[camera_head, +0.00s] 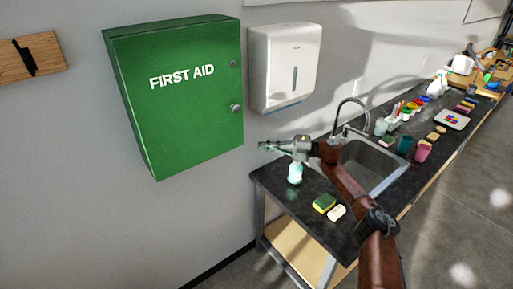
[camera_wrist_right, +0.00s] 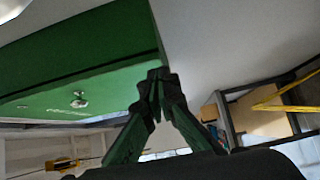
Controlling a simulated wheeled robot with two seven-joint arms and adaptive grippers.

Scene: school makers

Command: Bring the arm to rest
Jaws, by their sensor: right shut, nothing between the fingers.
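My right gripper (camera_head: 264,147) is in front of the wall, below and right of the green first aid cabinet (camera_head: 180,100), above the left end of the dark counter. Its fingers meet at the tips in the right wrist view (camera_wrist_right: 157,78), with nothing between them. The cabinet door looks closed, with a round knob low on its right side. The cabinet also shows in the wrist view (camera_wrist_right: 80,65), at the upper left. My left gripper is in neither view.
The dark counter (camera_head: 310,222) holds a sink (camera_head: 365,165), a soap bottle (camera_head: 295,173) just under the gripper, a sponge (camera_head: 324,203), and several cups and tools farther back. A white towel dispenser (camera_head: 283,65) hangs right of the cabinet.

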